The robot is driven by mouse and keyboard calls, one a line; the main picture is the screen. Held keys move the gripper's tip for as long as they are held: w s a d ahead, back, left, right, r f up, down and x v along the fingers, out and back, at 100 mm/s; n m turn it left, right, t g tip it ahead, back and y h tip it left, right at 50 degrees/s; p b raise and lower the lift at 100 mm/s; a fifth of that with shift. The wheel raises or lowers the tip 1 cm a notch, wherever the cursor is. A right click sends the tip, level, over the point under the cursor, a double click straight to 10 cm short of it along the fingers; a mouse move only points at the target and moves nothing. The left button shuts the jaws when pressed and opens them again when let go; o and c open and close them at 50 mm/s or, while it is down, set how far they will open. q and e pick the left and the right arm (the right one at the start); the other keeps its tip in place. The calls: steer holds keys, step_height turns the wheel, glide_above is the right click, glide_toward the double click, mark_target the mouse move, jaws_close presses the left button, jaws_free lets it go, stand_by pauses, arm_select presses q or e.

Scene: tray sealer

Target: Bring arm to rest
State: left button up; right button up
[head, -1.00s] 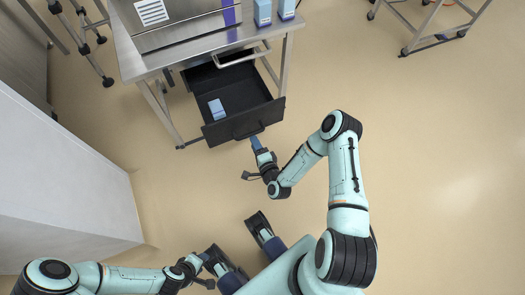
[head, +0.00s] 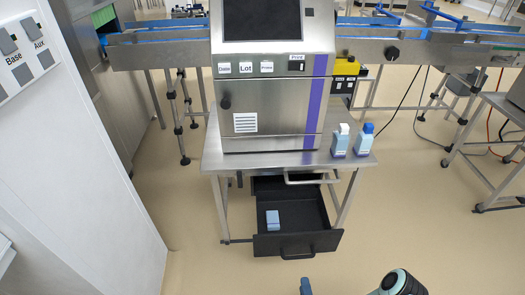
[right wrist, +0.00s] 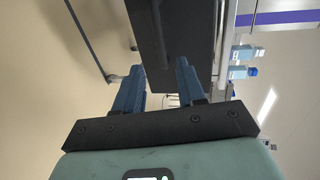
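My right gripper (right wrist: 160,70) shows in the right wrist view with its two blue fingers apart and nothing held between them. Beyond the fingertips is the dark drawer front (right wrist: 147,25). In the head view only a blue finger of the right gripper (head: 305,286) shows at the bottom edge, in front of the open black drawer (head: 322,241) and apart from its handle (head: 298,254). Part of my right arm (head: 402,284) shows at the lower right. My left arm and gripper are out of view.
A blue-and-white carton (head: 272,220) lies in the drawer. A steel table (head: 215,160) carries the machine (head: 270,95) and two bottles (head: 340,140), (head: 364,139). A white cabinet (head: 75,170) stands at left. A conveyor (head: 430,50) runs behind. Floor at the lower right is clear.

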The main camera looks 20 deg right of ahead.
steer(key=s+a+f+n+g+y, duration=0.7)
steer(key=s+a+n+g, duration=0.3)
steer(key=n, duration=0.3)
steer(key=s+a+r+n+g+p, duration=0.1)
steer(key=s+a+r+n+g, duration=0.15)
steer(key=s+g, duration=0.35)
arm_select(q)
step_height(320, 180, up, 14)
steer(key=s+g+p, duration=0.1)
steer(key=p, duration=1.2)
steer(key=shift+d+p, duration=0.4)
arm_select(e)
step_height(320, 180, up, 12)
steer(key=s+n, duration=0.1)
steer(key=s, duration=0.1)
steer(key=shift+r, duration=0.25)
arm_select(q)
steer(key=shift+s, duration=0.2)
arm_select(e)
steer(key=shift+s, duration=0.2)
